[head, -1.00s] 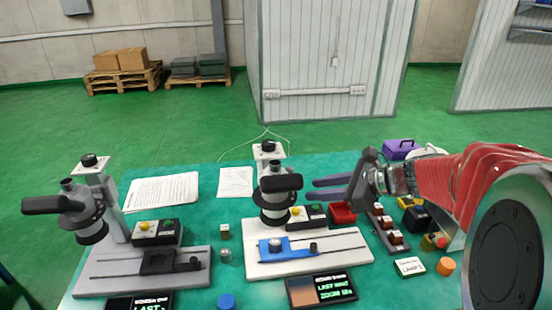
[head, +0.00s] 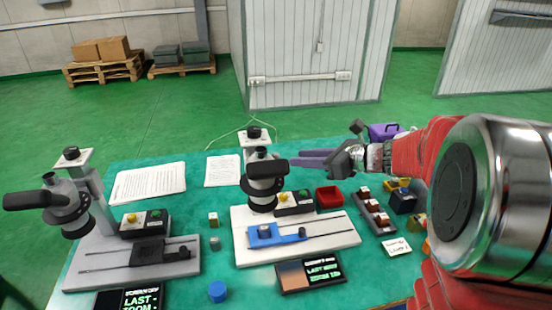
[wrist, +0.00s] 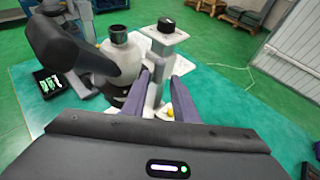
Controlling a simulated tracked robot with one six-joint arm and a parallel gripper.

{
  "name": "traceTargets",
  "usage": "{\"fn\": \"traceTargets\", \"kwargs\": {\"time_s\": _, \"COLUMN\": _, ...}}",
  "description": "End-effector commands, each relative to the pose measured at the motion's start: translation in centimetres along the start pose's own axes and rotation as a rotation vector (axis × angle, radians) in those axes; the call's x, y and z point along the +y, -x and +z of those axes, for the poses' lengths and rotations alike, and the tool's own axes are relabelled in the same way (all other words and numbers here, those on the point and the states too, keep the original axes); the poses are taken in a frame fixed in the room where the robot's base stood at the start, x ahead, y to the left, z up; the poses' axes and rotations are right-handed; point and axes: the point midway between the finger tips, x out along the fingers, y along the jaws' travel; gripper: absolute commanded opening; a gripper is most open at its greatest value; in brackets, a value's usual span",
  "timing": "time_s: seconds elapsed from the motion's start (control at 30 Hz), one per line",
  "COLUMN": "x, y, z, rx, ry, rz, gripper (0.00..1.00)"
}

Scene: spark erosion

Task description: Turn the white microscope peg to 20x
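The white microscope (head: 340,239) stands at the middle of the table in the head view, with a dark eyepiece arm and a grey head on a white column. Its black eyepiece (wrist: 52,42) and column top (wrist: 163,36) show in the wrist view. My gripper (head: 291,158) is just right of the microscope head, at eyepiece height, its two purple fingers pointing left. In the wrist view the fingers (wrist: 160,78) are apart, with pale microscope parts seen between or behind them. I cannot make out the peg clearly, nor whether the fingers touch anything.
A grey microscope (head: 130,262) stands at the left. A display (head: 310,275) in front of the white microscope shows a zoom line too small to read surely. A button box (head: 294,204), red tray (head: 328,197) and small parts lie near my arm. Papers (head: 150,183) lie behind.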

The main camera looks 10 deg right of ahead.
Motion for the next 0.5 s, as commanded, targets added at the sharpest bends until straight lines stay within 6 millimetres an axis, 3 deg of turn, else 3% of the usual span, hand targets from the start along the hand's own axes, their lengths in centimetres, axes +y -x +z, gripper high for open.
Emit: {"fn": "traceTargets", "kwargs": {"time_s": 0.5, "x": 0.1, "y": -8.1, "z": -0.1, "rx": 0.002, "ry": 0.000, "rz": 0.004, "gripper": 0.26}}
